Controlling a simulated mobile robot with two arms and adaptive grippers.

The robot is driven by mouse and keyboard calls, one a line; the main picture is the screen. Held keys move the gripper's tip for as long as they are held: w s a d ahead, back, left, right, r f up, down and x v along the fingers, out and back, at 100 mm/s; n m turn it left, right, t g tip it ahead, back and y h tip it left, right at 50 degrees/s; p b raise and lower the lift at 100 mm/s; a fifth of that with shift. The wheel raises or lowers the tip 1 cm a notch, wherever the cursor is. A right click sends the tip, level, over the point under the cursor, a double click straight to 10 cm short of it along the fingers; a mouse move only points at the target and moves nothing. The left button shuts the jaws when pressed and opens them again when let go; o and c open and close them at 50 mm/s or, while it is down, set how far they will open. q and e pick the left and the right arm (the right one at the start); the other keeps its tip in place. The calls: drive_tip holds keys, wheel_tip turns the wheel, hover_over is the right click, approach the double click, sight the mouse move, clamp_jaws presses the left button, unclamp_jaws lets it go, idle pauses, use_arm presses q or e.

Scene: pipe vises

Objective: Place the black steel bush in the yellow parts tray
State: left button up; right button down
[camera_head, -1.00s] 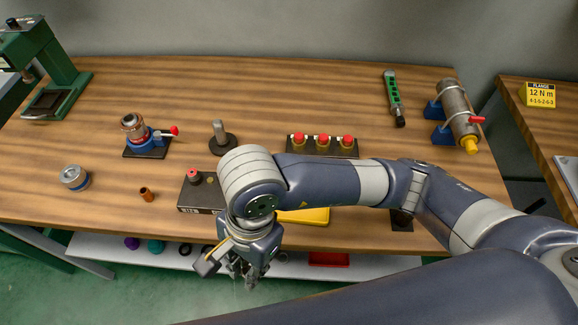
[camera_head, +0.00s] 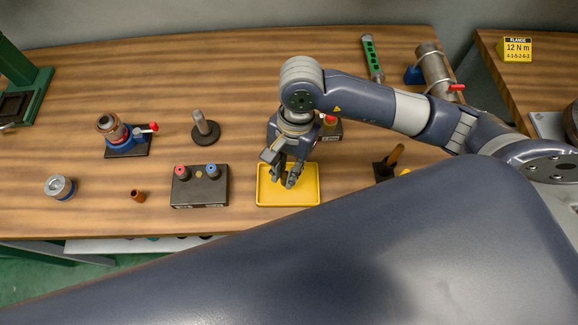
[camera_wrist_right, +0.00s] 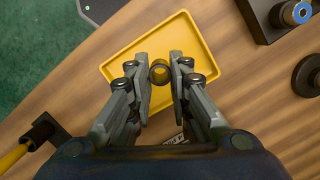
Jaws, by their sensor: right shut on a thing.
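The yellow parts tray (camera_head: 265,197) lies on the wooden bench near its front edge, and in the right wrist view it sits beneath the fingers (camera_wrist_right: 200,50). My right gripper (camera_head: 284,182) is over the tray, pointing down. In the right wrist view, its fingers are shut on the black steel bush (camera_wrist_right: 160,64), a small dark ring with the tray's yellow showing through its bore. The tray floor looks empty around it. The gap between bush and tray floor is hard to judge. In the head view the fingers hide the bush. My left gripper is out of view.
A black block with red and blue knobs (camera_head: 200,189) stands just left of the tray. A post on a round base (camera_head: 205,131) and a blue vise (camera_head: 126,140) stand further left. A handled tool on a black stand (camera_head: 386,168) is to the right.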

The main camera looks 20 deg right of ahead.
drive_tip(key=shift+w+d, duration=0.2)
drive_tip(key=shift+d, duration=0.15)
drive_tip(key=shift+f, duration=0.25)
drive_tip(key=shift+p+x, duration=0.85)
drive_tip(key=shift+x, duration=0.25)
drive_tip(key=shift+w+d+f, duration=0.2)
drive_tip(key=shift+f, duration=0.4)
drive_tip(key=c, duration=1.5)
unclamp_jaws()
drive_tip(key=shift+r, duration=0.25)
use_arm(q)
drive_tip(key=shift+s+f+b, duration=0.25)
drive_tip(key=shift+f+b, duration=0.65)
drive_tip(key=shift+b, duration=1)
use_arm(e)
drive_tip(key=shift+v, duration=5.9)
